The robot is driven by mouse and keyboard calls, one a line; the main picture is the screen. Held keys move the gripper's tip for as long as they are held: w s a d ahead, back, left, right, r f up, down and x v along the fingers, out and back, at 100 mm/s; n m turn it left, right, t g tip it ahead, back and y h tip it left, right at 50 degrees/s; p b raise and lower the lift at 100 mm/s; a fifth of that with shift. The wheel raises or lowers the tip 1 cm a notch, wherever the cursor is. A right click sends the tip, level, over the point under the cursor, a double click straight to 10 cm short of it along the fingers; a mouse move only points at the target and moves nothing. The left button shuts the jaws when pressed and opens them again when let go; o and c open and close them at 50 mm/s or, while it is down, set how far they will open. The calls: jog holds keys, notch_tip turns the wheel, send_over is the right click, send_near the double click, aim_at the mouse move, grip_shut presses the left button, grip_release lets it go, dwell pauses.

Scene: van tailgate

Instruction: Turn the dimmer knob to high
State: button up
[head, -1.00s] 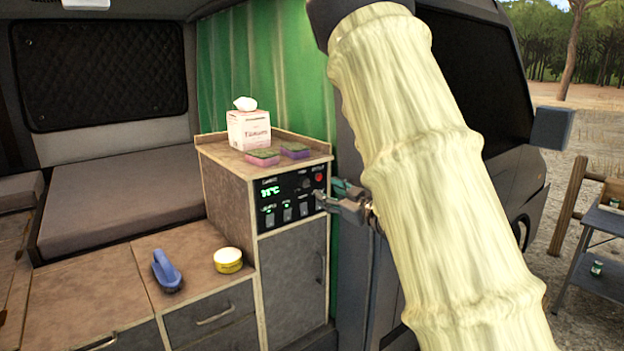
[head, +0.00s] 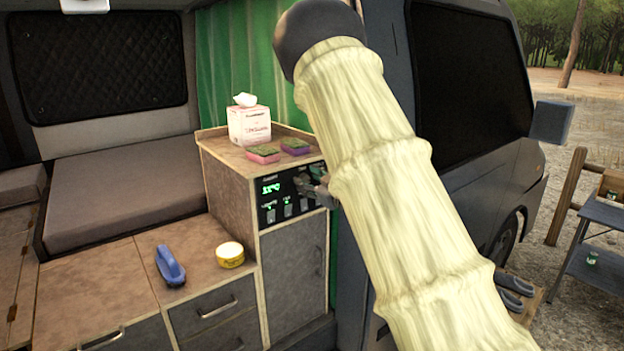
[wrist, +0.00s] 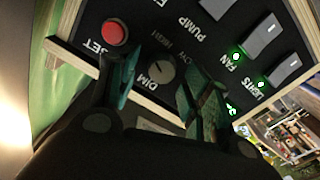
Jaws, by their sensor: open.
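The black control panel (head: 268,214) is on the front of the wooden cabinet, with a green display and several switches. The dimmer knob (wrist: 161,71) is a dark round dial in the wrist view, with DIM and HIGH lettered beside it. My gripper (wrist: 158,86) is open at the panel, with one greenish finger on each side of the knob. I cannot tell whether the fingers touch it. In the head view my gripper (head: 316,186) covers the right part of the panel, and the knob is hidden there.
A red RESET button (wrist: 115,32) is close to the left finger. The FAN switch (wrist: 263,35) and LIGHTS switch (wrist: 285,68) are to the right. A tissue box (head: 249,126) and two sponges (head: 263,154) lie on the cabinet top. A brush (head: 169,266) and yellow tin (head: 230,255) lie lower.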

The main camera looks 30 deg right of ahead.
jog(key=shift+c, duration=0.2)
jog(key=c, duration=1)
jog(key=shift+f+b, duration=0.15)
jog(key=shift+b, duration=0.5)
jog(key=shift+n+b, duration=0.4)
jog(key=shift+n, duration=0.2)
jog(key=shift+r, duration=0.2)
jog(key=o, duration=1)
jog(key=shift+o, duration=0.2)
